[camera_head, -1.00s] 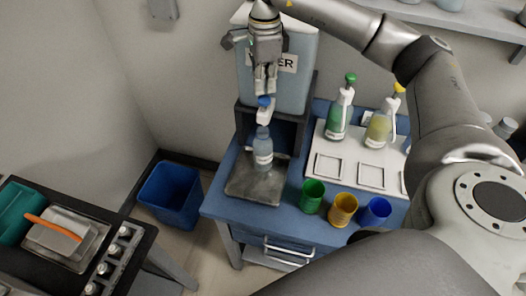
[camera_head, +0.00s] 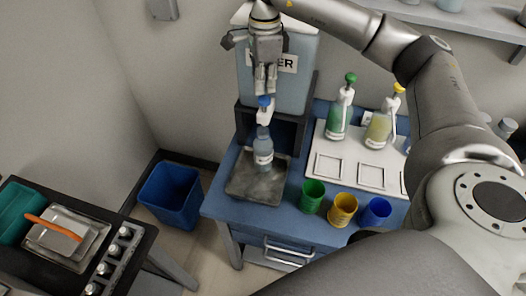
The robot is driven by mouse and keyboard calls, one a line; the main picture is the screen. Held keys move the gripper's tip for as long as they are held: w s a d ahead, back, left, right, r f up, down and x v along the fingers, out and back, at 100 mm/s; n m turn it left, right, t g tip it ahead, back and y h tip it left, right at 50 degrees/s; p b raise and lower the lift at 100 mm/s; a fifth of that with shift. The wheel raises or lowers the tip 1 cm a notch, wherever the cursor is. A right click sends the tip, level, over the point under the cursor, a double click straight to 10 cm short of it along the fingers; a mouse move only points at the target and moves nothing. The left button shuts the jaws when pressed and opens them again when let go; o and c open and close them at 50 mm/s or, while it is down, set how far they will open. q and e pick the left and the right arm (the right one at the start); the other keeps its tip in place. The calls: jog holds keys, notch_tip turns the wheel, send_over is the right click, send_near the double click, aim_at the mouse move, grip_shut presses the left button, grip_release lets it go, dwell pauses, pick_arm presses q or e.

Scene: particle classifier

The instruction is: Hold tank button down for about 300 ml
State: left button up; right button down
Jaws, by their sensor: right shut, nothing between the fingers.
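The water tank (camera_head: 302,82) is a pale blue box with a white label on a dark stand at the back of the blue bench. My right gripper (camera_head: 265,90) points down in front of the tank, shut and empty. The tank button is not distinguishable, possibly hidden behind the gripper. My left gripper is not in view.
Green (camera_head: 340,112) and yellow (camera_head: 379,128) bottles stand on a white board at right. Green (camera_head: 312,196), yellow (camera_head: 343,209) and blue (camera_head: 375,212) cups stand along the bench front. A blue bin (camera_head: 170,195) is on the floor at left.

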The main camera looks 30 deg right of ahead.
aim_at(264, 98)
jog(key=shift+f, duration=0.2)
jog(key=shift+f, duration=0.1)
jog(key=shift+f+b, duration=1.2)
jog(key=shift+f, duration=0.15)
notch_tip(264, 98, up, 7)
jog(key=p, duration=0.5)
jog(key=shift+r, duration=0.1)
